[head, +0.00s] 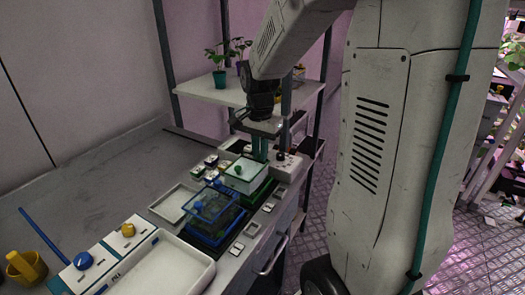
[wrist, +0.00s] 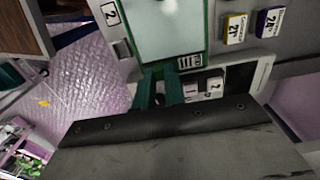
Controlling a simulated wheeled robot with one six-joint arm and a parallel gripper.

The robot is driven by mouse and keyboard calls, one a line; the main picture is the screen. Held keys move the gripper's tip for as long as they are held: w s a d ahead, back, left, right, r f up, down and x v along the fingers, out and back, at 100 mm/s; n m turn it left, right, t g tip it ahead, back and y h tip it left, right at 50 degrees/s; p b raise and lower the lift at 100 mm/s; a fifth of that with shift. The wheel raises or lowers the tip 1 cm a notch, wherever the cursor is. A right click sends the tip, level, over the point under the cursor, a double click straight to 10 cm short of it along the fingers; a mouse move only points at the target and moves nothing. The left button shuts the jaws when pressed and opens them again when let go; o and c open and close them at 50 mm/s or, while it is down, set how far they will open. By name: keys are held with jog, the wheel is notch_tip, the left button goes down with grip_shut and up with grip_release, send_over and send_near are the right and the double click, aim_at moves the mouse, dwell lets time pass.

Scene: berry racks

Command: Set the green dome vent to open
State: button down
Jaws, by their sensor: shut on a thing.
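The green dome (head: 245,173) is a clear-topped box with a green base, standing on the bench behind the blue dome. In the wrist view its pale lid (wrist: 170,28) has a green frame. A small striped patch (wrist: 190,62) sits at the lid's corner, beside the fingers. My gripper (head: 260,149) points down at the far edge of the green dome. Its teal fingers (wrist: 160,90) also show in the wrist view. They are shut on the green dome vent, which is mostly hidden between them. I cannot tell the vent's setting.
The blue dome (head: 212,205) stands just in front. White trays (head: 172,262) and small labelled blocks (head: 211,160) lie around. A plant shelf (head: 215,90) stands behind. The bench's left part is clear.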

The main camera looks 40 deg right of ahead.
aim_at(251, 158)
jog(key=w, duration=0.1)
jog(key=w+a, duration=0.1)
jog(key=w, duration=0.1)
jog(key=c, duration=1.4)
grip_release()
jog(key=shift+s, duration=0.1)
jog(key=shift+c, duration=0.2)
notch_tip(251, 158, up, 8)
jog(key=shift+f, duration=0.15)
